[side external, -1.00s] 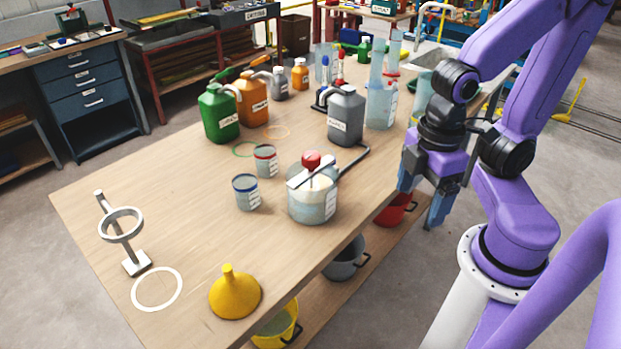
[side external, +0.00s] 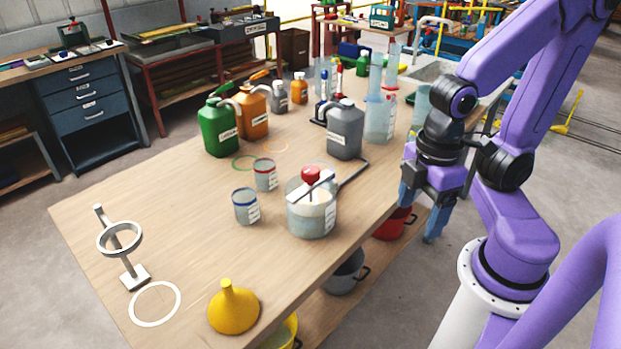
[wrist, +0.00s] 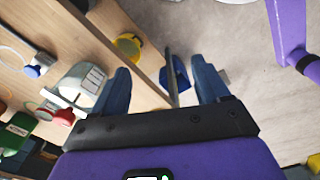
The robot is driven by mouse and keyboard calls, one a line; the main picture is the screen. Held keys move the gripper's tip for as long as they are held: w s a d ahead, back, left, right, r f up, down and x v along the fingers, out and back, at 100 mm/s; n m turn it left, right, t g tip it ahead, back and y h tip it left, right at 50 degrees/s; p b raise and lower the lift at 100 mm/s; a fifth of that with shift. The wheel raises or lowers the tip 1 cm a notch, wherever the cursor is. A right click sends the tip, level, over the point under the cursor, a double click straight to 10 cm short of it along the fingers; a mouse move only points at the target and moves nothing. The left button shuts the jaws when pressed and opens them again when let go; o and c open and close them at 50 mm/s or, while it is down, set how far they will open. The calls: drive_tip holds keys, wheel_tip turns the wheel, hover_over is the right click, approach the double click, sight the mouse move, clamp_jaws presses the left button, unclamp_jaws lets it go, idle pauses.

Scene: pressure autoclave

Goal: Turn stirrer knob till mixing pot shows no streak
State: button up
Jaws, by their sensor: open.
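The mixing pot (side external: 312,220) is a translucent, pale container with a white label, standing near the table's right edge. A grey bar crosses its top, with the red stirrer knob (side external: 311,174) above it. Streaks in the pot are too small to tell. My gripper (side external: 420,212) is open and empty, to the right of the pot beyond the table edge, apart from the knob. In the wrist view the blue fingers (wrist: 163,80) are spread, with the pot (wrist: 78,86) left of them.
A grey jug (side external: 344,130) stands behind the pot; a blue-rimmed cup (side external: 245,207) and red-rimmed cup (side external: 265,176) stand left of it. A yellow funnel (side external: 233,310) and ring stand (side external: 133,275) are nearer the front. The table's (side external: 185,225) left middle is clear.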

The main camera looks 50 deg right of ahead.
drive_tip(key=w+a+r+m, duration=0.2)
drive_tip(key=w+r+m, duration=0.1)
drive_tip(key=w+m, duration=0.5)
wheel_tip(320, 180, up, 9)
drive_tip(key=m, duration=3)
hover_over(310, 169)
wheel_tip(310, 169, down, 16)
drive_tip(key=shift+f, duration=0.15)
drive_tip(key=shift+c, duration=0.3)
drive_tip(key=c, duration=1)
